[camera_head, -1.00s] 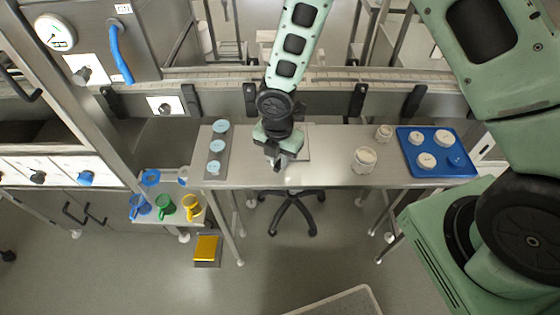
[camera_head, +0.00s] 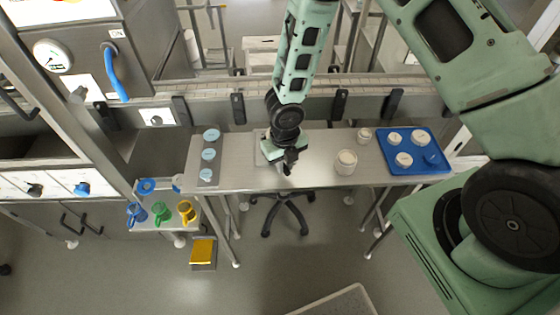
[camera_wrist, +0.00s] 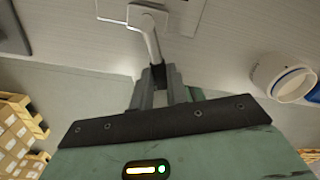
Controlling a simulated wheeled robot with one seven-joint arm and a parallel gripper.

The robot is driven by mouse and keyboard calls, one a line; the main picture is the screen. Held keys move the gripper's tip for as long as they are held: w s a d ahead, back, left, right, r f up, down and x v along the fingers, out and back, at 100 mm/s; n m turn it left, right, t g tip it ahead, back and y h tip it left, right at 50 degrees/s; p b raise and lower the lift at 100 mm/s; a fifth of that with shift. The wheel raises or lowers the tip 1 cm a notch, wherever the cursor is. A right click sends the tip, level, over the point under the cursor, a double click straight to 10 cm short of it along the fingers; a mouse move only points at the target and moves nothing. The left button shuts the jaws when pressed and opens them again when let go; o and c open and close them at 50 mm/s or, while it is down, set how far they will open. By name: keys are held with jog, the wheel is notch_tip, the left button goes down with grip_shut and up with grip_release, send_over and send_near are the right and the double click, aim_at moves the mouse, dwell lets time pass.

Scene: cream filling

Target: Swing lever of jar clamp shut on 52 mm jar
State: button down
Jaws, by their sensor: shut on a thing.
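My gripper (camera_head: 288,166) is low over the middle of the steel table (camera_head: 318,173). In the wrist view my gripper (camera_wrist: 158,82) is shut on the end of a pale, bent lever (camera_wrist: 152,45). The lever runs up to a light grey clamp (camera_wrist: 148,14) on a flat plate at the top edge. In the head view my gripper and arm hide most of the clamp; part of its pale plate (camera_head: 261,160) shows. I cannot tell whether a jar sits in the clamp. A white jar (camera_head: 346,162) stands apart, right of my gripper.
A smaller white jar (camera_head: 364,136) stands behind it. A blue tray (camera_head: 428,166) with several white jars lies at the right. A grey strip (camera_head: 209,174) with light blue round pieces is at the left. Coloured jugs (camera_head: 161,212) stand on a lower shelf.

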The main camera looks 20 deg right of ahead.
jog(key=shift+w+d+n+p, duration=0.1)
jog(key=shift+d+n+p, duration=0.4)
jog(key=shift+n, duration=0.5)
jog(key=c, duration=1.4)
grip_release()
jog(key=shift+o, duration=0.2)
jog(key=shift+r, duration=0.1)
notch_tip(320, 180, up, 17)
jog(key=p, duration=0.1)
jog(key=shift+p, duration=0.35)
jog(key=shift+a+r, duration=0.1)
jog(key=shift+a, duration=0.05)
